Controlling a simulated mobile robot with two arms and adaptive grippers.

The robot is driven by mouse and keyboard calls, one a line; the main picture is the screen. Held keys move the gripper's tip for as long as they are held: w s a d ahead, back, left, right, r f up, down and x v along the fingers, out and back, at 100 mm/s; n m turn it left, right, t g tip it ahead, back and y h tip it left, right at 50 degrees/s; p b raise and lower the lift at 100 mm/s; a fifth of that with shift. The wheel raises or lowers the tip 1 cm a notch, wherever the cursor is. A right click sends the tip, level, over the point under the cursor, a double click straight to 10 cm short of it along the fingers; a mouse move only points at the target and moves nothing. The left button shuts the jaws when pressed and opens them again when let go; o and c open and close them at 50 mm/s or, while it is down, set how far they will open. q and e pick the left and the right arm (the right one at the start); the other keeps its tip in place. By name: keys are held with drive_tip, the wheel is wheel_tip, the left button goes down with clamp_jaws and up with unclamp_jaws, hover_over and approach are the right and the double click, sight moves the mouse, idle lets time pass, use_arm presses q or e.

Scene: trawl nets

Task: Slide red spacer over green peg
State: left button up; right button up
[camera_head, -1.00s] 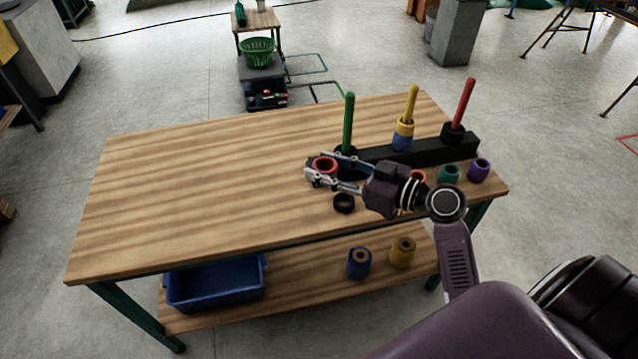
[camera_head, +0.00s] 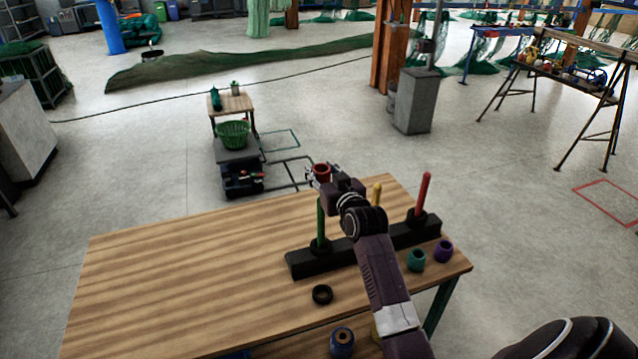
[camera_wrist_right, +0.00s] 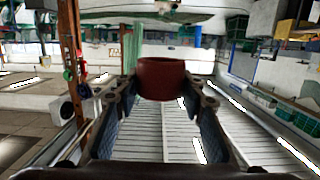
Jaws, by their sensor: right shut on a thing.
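The red spacer (camera_head: 321,172) is held in my right gripper (camera_head: 322,177), up above the peg rack, near the top of the green peg. It also shows in the right wrist view (camera_wrist_right: 161,78) between the two fingers. The green peg (camera_head: 320,220) stands upright at the left end of the black rack (camera_head: 310,264) with a black collar at its foot. The spacer appears apart from the peg and slightly above its tip; the exact gap in depth cannot be told. My left gripper is not in view.
The yellow peg (camera_head: 376,194) is mostly hidden by my arm. The red peg (camera_head: 422,193) stands at the rack's right end. A black ring (camera_head: 322,294), a teal spacer (camera_head: 416,260) and a purple spacer (camera_head: 444,250) lie on the table (camera_head: 180,270), whose left side is clear.

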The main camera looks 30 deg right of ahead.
drive_tip(key=shift+f+b, duration=3.5)
drive_tip(key=shift+f, duration=0.85)
drive_tip(key=o, duration=1.2)
drive_tip(key=v, duration=1.2)
